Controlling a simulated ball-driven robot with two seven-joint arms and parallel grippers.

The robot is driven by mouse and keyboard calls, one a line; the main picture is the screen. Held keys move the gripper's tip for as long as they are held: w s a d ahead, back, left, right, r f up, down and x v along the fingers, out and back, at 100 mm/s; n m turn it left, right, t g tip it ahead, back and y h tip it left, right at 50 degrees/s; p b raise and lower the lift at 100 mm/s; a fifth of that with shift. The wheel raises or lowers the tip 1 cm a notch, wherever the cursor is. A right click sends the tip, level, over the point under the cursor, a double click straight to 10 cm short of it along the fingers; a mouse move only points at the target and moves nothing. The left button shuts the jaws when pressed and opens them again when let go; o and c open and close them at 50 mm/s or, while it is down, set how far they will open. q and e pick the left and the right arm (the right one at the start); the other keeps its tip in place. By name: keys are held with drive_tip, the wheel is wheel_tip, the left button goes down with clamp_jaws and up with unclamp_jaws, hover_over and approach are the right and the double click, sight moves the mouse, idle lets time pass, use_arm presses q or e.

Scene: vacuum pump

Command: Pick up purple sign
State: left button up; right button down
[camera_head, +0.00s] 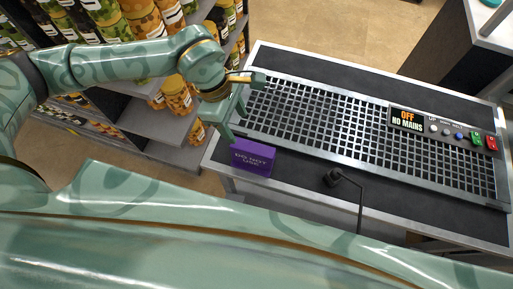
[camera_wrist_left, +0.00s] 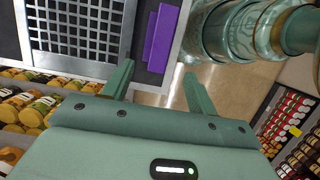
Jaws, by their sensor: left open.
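The purple sign (camera_head: 253,157) stands near the left end of the table, close to its front edge, with dark lettering that partly reads "DO NOT USE". In the left wrist view the purple sign (camera_wrist_left: 159,38) shows as a narrow upright strip above the fingers. My left gripper (camera_head: 243,108) is open and empty, above and behind the sign in the head view. In the left wrist view its fingers (camera_wrist_left: 158,78) are spread apart, with the sign beyond their tips and not between them. My right gripper is not in view.
A metal grid panel (camera_head: 310,125) fills the middle of the table. Its control box (camera_head: 407,119) reads "OFF NO MAINS", with green and red switches at right. A black plug (camera_head: 332,178) with a cable lies right of the sign. Shelves of jars (camera_head: 175,95) stand left.

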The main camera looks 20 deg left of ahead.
sight(249, 145)
use_arm(q)
drive_tip(key=x, duration=0.4)
drive_tip(key=shift+d, duration=0.1)
drive_tip(key=b+x, duration=0.1)
drive_tip(key=x, duration=0.5)
drive_tip(key=shift+w, duration=0.1)
drive_tip(key=shift+d+b+x, duration=0.2)
drive_tip(key=shift+b+x, duration=0.4)
drive_tip(key=shift+x, duration=2.25)
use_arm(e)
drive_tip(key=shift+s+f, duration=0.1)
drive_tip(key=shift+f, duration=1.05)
use_arm(q)
drive_tip(key=c, duration=1.1)
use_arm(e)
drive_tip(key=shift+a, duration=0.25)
